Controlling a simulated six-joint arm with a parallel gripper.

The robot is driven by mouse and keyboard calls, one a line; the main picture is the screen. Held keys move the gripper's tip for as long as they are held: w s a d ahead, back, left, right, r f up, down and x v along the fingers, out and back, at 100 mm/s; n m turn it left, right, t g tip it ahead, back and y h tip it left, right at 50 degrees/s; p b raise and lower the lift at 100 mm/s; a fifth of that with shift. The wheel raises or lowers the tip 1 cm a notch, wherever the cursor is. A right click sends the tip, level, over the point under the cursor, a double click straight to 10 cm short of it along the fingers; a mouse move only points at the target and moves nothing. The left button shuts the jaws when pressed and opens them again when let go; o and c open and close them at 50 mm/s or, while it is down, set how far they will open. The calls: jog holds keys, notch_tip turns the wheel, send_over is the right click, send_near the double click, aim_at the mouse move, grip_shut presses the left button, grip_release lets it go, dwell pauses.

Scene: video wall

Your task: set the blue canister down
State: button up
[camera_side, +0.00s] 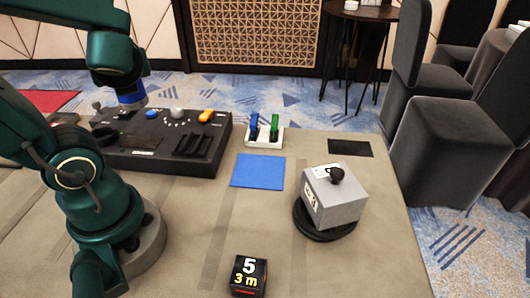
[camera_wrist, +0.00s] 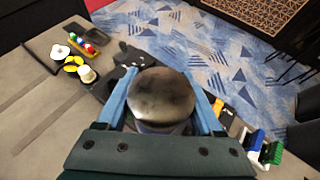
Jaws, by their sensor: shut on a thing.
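My gripper (camera_wrist: 162,82) has its two blue fingers on either side of a rounded object, the blue canister (camera_wrist: 162,100). In the wrist view its end looks dark, glossy and metallic, with a bluish part low down near the palm. In the side view my gripper (camera_side: 131,92) points down at the back left, over or just behind the black control console (camera_side: 160,160). There, the blue of the fingers and the canister cannot be told apart. A flat blue mat (camera_side: 258,171) lies bare on the table, right of the console.
The console carries knobs and an orange switch (camera_side: 207,115). A white rack (camera_side: 264,136) holds blue and green pieces. A grey box (camera_side: 335,197) with a black knob sits on a dark round base (camera_side: 322,234). A black block (camera_side: 248,276) marked 5 stands at the front. A dark patch (camera_side: 350,148) lies back right.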

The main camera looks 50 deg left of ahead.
jog(key=w+d+f, duration=0.1)
jog(key=w, duration=0.1)
jog(key=w+d+f, duration=0.1)
jog(key=w+f, duration=0.1)
jog(key=w, duration=0.1)
jog(key=w+d+f, duration=0.2)
jog(key=w, duration=0.1)
jog(key=shift+f, duration=2.2)
jog(key=shift+f, duration=0.1)
jog(key=shift+f, duration=0.5)
jog(key=o, duration=1.5)
